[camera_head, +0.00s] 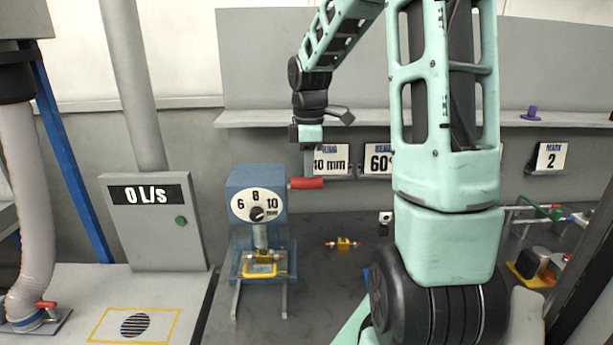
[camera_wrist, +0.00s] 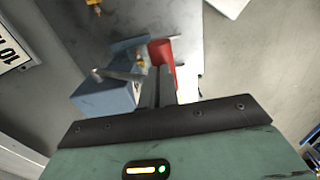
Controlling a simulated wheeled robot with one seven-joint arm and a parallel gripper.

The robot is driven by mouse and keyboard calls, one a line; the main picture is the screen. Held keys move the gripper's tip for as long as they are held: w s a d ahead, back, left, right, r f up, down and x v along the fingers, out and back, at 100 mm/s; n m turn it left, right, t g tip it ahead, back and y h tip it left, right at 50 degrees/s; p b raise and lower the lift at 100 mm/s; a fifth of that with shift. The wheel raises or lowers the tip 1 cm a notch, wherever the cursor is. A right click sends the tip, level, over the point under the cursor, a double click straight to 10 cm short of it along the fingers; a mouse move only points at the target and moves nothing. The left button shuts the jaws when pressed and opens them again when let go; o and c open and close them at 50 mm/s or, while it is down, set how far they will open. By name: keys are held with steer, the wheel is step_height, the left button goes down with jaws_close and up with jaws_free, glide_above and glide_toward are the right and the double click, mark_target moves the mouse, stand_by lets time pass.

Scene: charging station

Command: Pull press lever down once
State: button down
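The blue press (camera_head: 257,190) stands on the dark bench left of centre, with a white dial reading 6, 8, 10. Its lever sticks out to the right and ends in a red handle (camera_head: 307,183), roughly level. My gripper (camera_head: 308,174) points down right above the handle, with fingertips at or very near it. In the wrist view, the handle (camera_wrist: 161,50) shows at the tips of my dark fingers (camera_wrist: 162,76), which look close together. I cannot tell whether the handle is between them. The press body (camera_wrist: 107,97) is left of the fingers there.
A yellow part (camera_head: 260,268) sits in the press base, below the ram. A small yellow and red fitting (camera_head: 343,244) lies on the bench to the right. A grey box reading 0 L/s (camera_head: 153,220) stands left. A shelf (camera_head: 400,119) runs behind my arm.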

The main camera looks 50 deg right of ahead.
steer(key=shift+s+a+f+b, duration=0.2)
steer(key=shift+f+b, duration=0.1)
steer(key=shift+f, duration=0.2)
steer(key=shift+s+a+f+b, duration=0.15)
steer(key=shift+a+f+b, duration=0.1)
steer(key=shift+f, duration=0.35)
steer(key=shift+s+a+f+b, duration=0.2)
steer(key=shift+f+b, duration=0.15)
steer(key=shift+f, duration=0.15)
steer(key=shift+s+a+f+b, duration=0.15)
steer(key=shift+f+b, duration=0.2)
steer(key=shift+f, duration=0.15)
steer(key=shift+s+a+f+b, duration=0.2)
steer(key=shift+f+b, duration=0.2)
steer(key=shift+f, duration=0.25)
steer(key=shift+s+a+f+b, duration=0.15)
steer(key=shift+f+b, duration=0.2)
steer(key=shift+f, duration=0.25)
steer(key=shift+w+f, duration=0.1)
steer(key=shift+a+f+b, duration=0.15)
steer(key=shift+f+b, duration=0.6)
steer(key=shift+f, duration=0.4)
